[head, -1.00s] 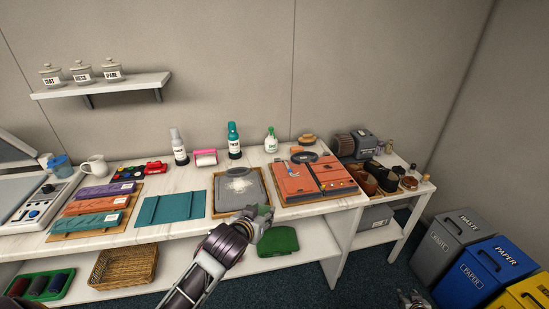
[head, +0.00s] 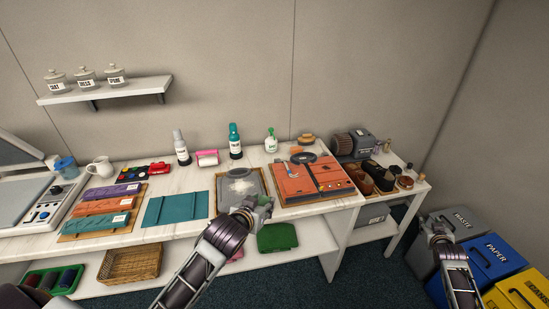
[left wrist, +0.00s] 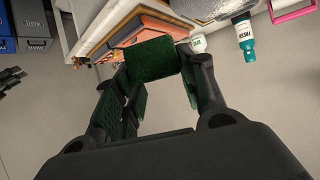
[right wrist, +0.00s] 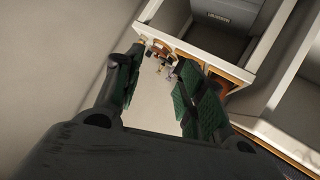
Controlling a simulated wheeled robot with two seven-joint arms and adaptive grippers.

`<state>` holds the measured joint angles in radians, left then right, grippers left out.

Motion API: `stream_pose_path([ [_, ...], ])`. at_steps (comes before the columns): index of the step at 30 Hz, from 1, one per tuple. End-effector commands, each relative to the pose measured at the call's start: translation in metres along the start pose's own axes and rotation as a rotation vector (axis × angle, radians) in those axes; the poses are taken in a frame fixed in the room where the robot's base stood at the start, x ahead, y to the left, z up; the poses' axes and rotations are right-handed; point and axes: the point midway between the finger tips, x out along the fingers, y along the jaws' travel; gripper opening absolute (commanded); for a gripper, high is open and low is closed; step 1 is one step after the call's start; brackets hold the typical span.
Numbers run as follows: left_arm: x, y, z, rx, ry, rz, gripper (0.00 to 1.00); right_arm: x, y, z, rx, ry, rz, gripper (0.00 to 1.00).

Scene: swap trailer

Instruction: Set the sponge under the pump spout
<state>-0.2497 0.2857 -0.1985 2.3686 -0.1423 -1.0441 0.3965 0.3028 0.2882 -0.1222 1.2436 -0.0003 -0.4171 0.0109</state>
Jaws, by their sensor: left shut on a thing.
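My left gripper (head: 262,207) is shut on a dark green sponge (left wrist: 152,60), seen between its fingertips in the left wrist view. It holds the sponge in front of the table's front edge, near the grey tray. The white bottle with a green pump top (head: 271,143) stands at the back of the table; it also shows in the left wrist view (left wrist: 198,43). The spout is too small to make out. My right gripper (head: 437,228) is open and empty, far right near the bins; its spread fingers show in the right wrist view (right wrist: 152,85).
A teal bottle (head: 235,143) and a pink-framed item (head: 207,158) stand left of the pump bottle. The grey tray (head: 226,204) and an orange case (head: 297,188) lie in front. A green folded item (head: 277,237) sits on the lower shelf. Bins (head: 490,257) stand right.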

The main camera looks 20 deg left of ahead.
Motion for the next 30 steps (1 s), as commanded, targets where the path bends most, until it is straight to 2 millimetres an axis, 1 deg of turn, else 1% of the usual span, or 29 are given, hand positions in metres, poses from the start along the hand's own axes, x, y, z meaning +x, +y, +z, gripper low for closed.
stream_pose_path([
  [1, -0.003, 0.0, -0.005, 0.0, 0.0, 0.0, 0.24, -0.002, 0.008, -0.019, 0.0, 0.018, 0.007, 0.4],
  [3, -0.005, 0.0, -0.009, 0.0, 0.0, 0.0, 0.24, -0.004, 0.016, -0.04, 0.0, 0.04, 0.015, 0.4],
  [11, -0.012, -0.001, -0.022, 0.0, 0.0, 0.0, 0.24, -0.013, 0.047, -0.115, -0.002, 0.121, 0.046, 0.4],
  [15, -0.015, -0.001, -0.028, 0.0, 0.0, -0.001, 0.24, -0.02, 0.063, -0.154, -0.002, 0.164, 0.062, 0.4],
  [17, -0.016, -0.002, -0.031, 0.0, 0.0, -0.001, 0.24, -0.024, 0.07, -0.171, -0.002, 0.182, 0.069, 0.4],
  [18, -0.017, -0.003, -0.033, 0.0, 0.0, -0.002, 0.24, -0.027, 0.075, -0.183, -0.002, 0.195, 0.074, 0.4],
  [20, -0.018, -0.004, -0.035, 0.0, 0.0, -0.002, 0.24, -0.031, 0.082, -0.2, -0.002, 0.214, 0.081, 0.4],
  [27, -0.019, -0.013, -0.044, 0.002, 0.0, -0.005, 0.24, -0.05, 0.11, -0.267, -0.004, 0.293, 0.111, 0.4],
  [30, -0.017, -0.022, -0.044, 0.004, -0.001, -0.006, 0.24, -0.058, 0.119, -0.29, -0.005, 0.323, 0.12, 0.4],
])
